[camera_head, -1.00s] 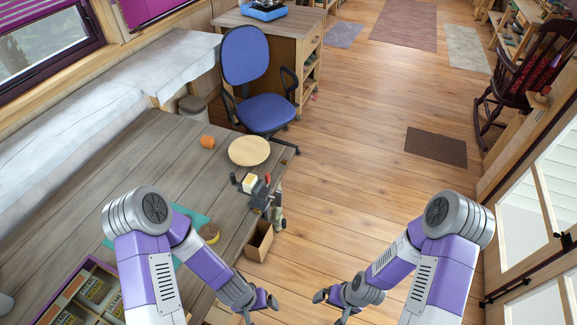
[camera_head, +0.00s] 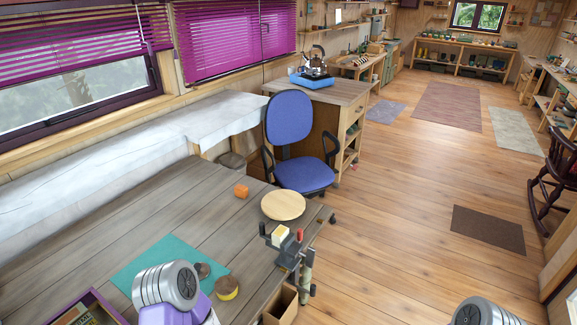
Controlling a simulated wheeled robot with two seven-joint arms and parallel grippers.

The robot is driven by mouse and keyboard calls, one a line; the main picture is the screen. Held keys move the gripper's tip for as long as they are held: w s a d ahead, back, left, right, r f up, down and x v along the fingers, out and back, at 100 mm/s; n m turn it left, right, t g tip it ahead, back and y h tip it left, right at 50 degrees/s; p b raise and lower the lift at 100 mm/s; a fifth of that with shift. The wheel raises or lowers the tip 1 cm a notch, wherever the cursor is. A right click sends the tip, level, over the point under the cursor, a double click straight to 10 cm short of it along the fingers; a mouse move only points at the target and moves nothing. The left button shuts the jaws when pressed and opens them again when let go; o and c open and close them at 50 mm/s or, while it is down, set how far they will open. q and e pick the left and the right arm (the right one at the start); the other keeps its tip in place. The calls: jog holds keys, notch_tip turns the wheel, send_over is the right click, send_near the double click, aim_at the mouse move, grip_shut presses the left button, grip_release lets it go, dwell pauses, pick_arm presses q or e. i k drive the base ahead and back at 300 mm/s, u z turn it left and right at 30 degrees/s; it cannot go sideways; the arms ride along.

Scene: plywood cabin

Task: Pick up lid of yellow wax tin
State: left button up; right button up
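A small round tin with a yellow side and a darker top (camera_head: 227,288) sits on the grey plank table, near the table's right edge and beside the teal mat. A dark round piece (camera_head: 203,270) is just behind and left of it, at the mat's edge; I cannot tell whether it is a lid. My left arm's upper joint covers part of the mat in front. Neither of my grippers shows now; only upper parts of my arms are in view at the bottom.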

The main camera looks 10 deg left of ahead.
aim_at(203, 269)
jog(key=u, duration=1.2)
